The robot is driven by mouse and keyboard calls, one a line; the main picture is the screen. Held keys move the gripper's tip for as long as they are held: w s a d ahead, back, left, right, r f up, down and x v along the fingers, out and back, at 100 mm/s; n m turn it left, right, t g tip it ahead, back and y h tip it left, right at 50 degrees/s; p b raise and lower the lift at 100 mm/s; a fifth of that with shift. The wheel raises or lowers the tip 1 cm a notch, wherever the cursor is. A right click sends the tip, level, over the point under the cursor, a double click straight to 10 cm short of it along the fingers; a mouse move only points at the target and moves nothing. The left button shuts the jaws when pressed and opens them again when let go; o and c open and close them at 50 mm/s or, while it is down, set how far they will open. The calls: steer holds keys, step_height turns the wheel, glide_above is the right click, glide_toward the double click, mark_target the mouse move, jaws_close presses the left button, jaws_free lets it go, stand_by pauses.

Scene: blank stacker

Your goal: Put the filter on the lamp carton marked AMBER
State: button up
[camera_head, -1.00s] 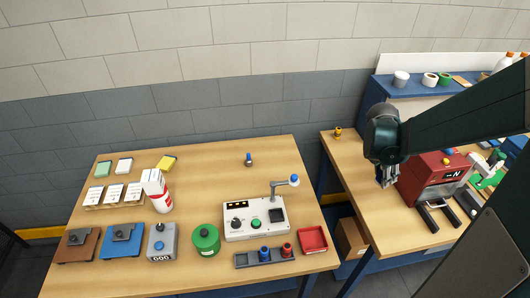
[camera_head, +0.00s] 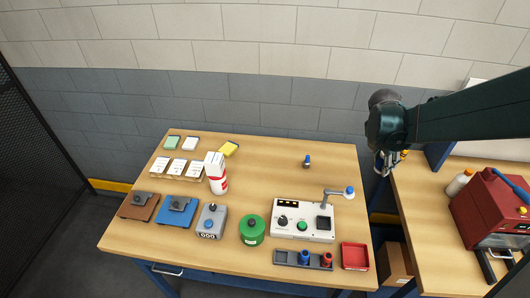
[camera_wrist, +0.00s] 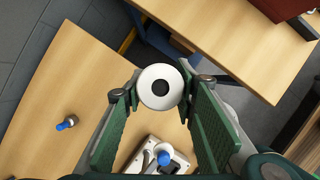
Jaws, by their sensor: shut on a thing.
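My gripper (camera_head: 383,168) hangs beside the right edge of the main bench, near the gap between the two benches. In the wrist view my gripper (camera_wrist: 161,90) has its green fingers closed on a white round thing with a dark centre (camera_wrist: 148,96); it may be the filter. In the head view the held thing is too small to make out.
A control box (camera_head: 290,232) with a raised blue-tipped arm (camera_head: 349,190) and a small blue peg (camera_head: 307,161) lie between. A red machine (camera_head: 493,210) stands on the right bench.

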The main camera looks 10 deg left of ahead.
steer(key=w+a+r+n+p, duration=0.1)
steer(key=w+a+r+n, duration=0.1)
steer(key=a, duration=0.8)
steer(key=w+a+r+n+t+y, duration=0.1)
steer(key=w+a+r, duration=0.1)
steer(key=a, duration=0.8)
steer(key=w+a+r+n+p, duration=0.1)
steer(key=w+a+r+n, duration=0.1)
steer(key=a, duration=0.7)
steer(key=s+a+r+n, duration=0.1)
steer(key=s+a, duration=0.2)
steer(key=a, duration=0.7)
steer(key=s+a+r+n+y+p, duration=0.1)
steer(key=s+a+r+n, duration=0.1)
steer(key=a, duration=0.9)
steer(key=s+a+r+n+t+y+p, duration=0.1)
steer(key=s+a, duration=0.3)
steer(key=a, duration=0.7)
steer(key=shift+a+r+n, duration=0.25)
steer(key=shift+r+n, duration=0.25)
steer(key=shift+r, duration=0.15)
glide_toward(215, 154)
steer(key=shift+w+d+f+p, duration=0.1)
steer(key=shift+w+f+p, duration=0.1)
steer(key=shift+w, duration=0.25)
steer(key=shift+w+d+f+p, duration=0.1)
steer(key=shift+w+f+p, duration=0.1)
steer(key=shift+w, duration=0.2)
steer(key=shift+f, duration=0.1)
steer(key=shift+f, duration=2)
